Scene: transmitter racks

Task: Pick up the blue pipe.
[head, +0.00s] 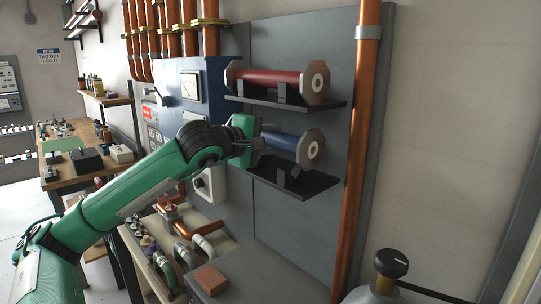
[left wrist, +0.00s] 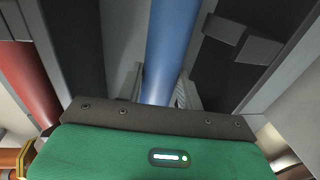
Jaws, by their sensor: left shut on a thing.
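The blue pipe (head: 284,143) has a dark octagonal end flange with a pale centre and lies level at the lower rack shelf (head: 292,183). In the head view it appears slightly above the shelf's cradle blocks. My left gripper (head: 257,143) is at the pipe's left part, and its green body hides that end. In the left wrist view the blue pipe (left wrist: 170,50) runs between the two fingers of my left gripper (left wrist: 160,92), which is shut on it. My right gripper is not in view.
A red pipe (head: 275,80) rests on the upper shelf (head: 290,103), close above. A vertical copper pipe (head: 359,150) stands right of the shelves. A blue meter cabinet (head: 192,95) is behind my arm. Below is a bench with hoses and a brown block (head: 211,279). A cylinder with a black knob (head: 391,263) stands lower right.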

